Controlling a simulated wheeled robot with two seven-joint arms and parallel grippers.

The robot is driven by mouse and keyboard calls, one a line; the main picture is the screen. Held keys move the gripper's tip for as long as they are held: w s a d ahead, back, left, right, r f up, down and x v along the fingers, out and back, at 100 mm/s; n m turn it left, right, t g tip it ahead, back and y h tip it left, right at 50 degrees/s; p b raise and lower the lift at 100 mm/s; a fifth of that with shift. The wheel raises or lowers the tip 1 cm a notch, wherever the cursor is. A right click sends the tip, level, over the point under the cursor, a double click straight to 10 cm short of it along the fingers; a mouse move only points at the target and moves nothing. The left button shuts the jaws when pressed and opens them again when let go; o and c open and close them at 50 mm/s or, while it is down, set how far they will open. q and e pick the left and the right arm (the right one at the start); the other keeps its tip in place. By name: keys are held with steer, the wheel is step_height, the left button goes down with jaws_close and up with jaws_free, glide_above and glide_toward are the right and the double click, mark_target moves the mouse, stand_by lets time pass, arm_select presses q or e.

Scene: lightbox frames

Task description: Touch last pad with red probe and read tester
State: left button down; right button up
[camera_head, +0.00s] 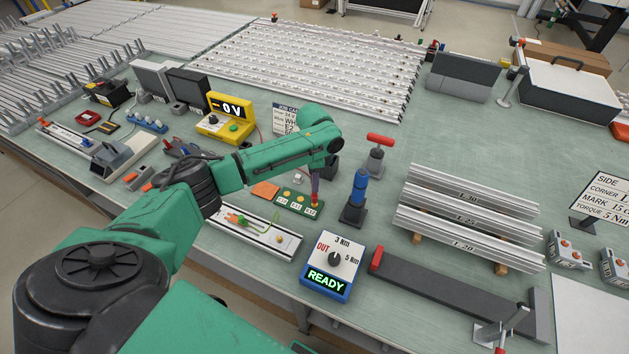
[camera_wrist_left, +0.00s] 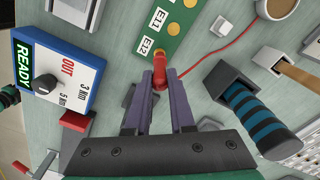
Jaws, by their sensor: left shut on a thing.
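My left gripper (camera_head: 315,190) is shut on the red probe (camera_wrist_left: 158,78), held tip-down between its purple fingers. The green pad board (camera_head: 291,203) lies on the bench under the gripper, with round gold pads in a row. In the left wrist view the probe tip is at the E12 end of the board (camera_wrist_left: 170,44), over the last pad, which it mostly hides; I cannot tell whether they touch. A red lead (camera_wrist_left: 222,48) runs from the probe. The yellow tester (camera_head: 228,117) stands farther back and its display reads 0 V. My right gripper is not in view.
A blue torque box (camera_head: 331,265) showing READY stands in front of the board. A blue-handled tool (camera_head: 357,190) in a dark holder and a red-handled tool (camera_head: 378,142) stand to the right. An aluminium rail (camera_head: 255,236) lies left of the board. Profiles (camera_head: 470,215) lie farther right.

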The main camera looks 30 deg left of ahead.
arm_select(q)
steer(key=shift+s+f, duration=0.1)
stand_by(1.7)
step_height(320, 180, up, 2)
steer(key=shift+r+p, duration=0.1)
steer(key=shift+p, duration=0.8)
steer(key=shift+r, duration=2)
